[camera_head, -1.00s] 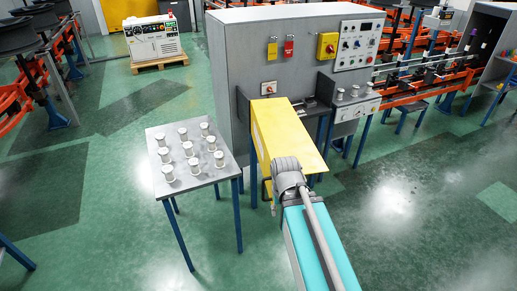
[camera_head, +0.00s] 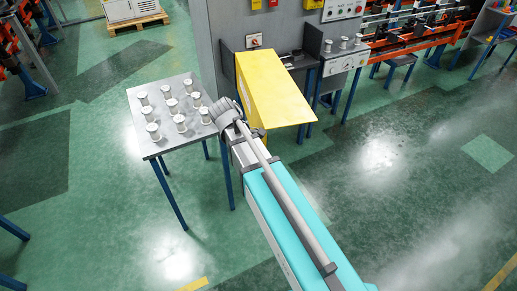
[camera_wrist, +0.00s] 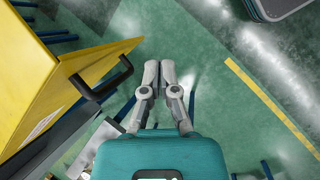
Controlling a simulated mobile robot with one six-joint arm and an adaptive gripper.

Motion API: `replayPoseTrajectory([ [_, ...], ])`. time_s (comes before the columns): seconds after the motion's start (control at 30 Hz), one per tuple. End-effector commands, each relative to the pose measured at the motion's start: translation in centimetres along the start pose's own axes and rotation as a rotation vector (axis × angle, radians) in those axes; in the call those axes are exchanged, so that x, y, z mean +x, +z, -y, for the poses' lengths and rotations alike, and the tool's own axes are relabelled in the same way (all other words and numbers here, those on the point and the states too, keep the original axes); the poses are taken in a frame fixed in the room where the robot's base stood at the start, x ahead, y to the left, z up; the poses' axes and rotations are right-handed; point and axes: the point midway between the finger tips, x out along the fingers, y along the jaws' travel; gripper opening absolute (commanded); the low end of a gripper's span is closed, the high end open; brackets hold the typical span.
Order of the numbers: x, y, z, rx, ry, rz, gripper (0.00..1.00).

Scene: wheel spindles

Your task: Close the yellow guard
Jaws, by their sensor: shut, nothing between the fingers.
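The yellow guard (camera_head: 273,92) juts out from the grey machine towards me in the head view, with a broad flat top and a side face. In the wrist view the yellow guard (camera_wrist: 40,62) fills the upper left, with a black bar handle (camera_wrist: 101,82) on its face. My gripper (camera_wrist: 159,68) is shut and empty. It is just right of the handle in the wrist view and appears apart from it. In the head view my arm's end is at the guard's near left corner and hides part of it; the fingers cannot be made out there.
A small grey table (camera_head: 150,137) with several pale spindles stands left of the guard, close to my arm. The grey machine cabinet (camera_head: 225,28) stands behind. A control box (camera_head: 343,60) is at the guard's right. Green floor (camera_head: 400,200) is open to the right.

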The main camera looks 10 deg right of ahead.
Motion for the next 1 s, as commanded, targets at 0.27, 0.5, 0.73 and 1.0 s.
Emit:
replayPoseTrajectory([
  [0.27, -2.5, -6.0, -1.0, -0.431, 0.128, 0.194, 0.00],
  [0.5, -4.1, -8.0, -1.0, -0.612, 0.164, 0.294, 0.00],
  [0.73, -4.3, -8.1, -0.9, -0.634, 0.167, 0.307, 0.00],
  [1.0, -4.2, -8.1, -0.9, -0.632, 0.167, 0.305, 0.00],
])
